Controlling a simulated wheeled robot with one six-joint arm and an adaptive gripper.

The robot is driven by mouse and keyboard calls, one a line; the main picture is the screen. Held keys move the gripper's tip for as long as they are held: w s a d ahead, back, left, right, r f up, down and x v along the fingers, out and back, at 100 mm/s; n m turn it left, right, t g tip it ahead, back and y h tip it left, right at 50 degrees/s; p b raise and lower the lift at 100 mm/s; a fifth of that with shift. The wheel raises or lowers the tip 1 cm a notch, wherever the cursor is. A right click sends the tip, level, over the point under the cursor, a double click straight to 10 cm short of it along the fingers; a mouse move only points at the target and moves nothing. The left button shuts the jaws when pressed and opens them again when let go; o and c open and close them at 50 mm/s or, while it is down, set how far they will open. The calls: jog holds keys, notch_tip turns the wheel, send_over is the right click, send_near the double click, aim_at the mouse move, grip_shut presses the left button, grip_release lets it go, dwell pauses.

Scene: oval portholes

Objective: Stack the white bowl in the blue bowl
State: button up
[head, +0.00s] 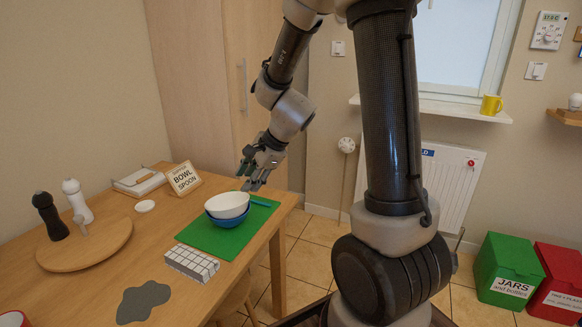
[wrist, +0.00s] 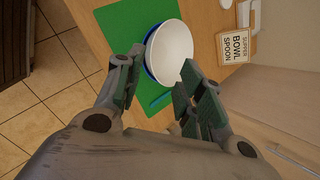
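The white bowl (head: 228,204) sits inside the blue bowl (head: 228,220) on the green mat (head: 208,238), and only the blue bowl's outer side and rim edge show below it. In the wrist view the white bowl (wrist: 170,50) covers most of the blue bowl (wrist: 149,66). My gripper (head: 250,178) is above and just behind the bowls, apart from them. In the wrist view my gripper's fingers (wrist: 157,72) are spread wide with nothing between them that they touch.
A blue utensil (head: 259,202) lies on the mat behind the bowls. A sign (head: 184,178), a white tiled block (head: 192,262), a round wooden board (head: 85,246) with two shakers and a grey patch (head: 143,301) are on the table (head: 110,285).

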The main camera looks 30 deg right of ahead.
jog(key=s+d+r+n, duration=0.2)
jog(key=s+r+n, duration=0.75)
jog(key=s, duration=0.25)
jog(key=s+d+r+n+h, duration=0.2)
jog(key=s+d+n, duration=0.2)
jog(key=s, duration=0.3)
jog(key=s+d+r+n+g+h, duration=0.1)
jog(key=s+d+r+n+h, duration=0.1)
jog(key=s+d+n, duration=0.2)
jog(key=s, duration=0.2)
jog(key=shift+s+r, duration=0.3)
jog(key=shift+s, duration=0.05)
jog(key=shift+c, duration=0.3)
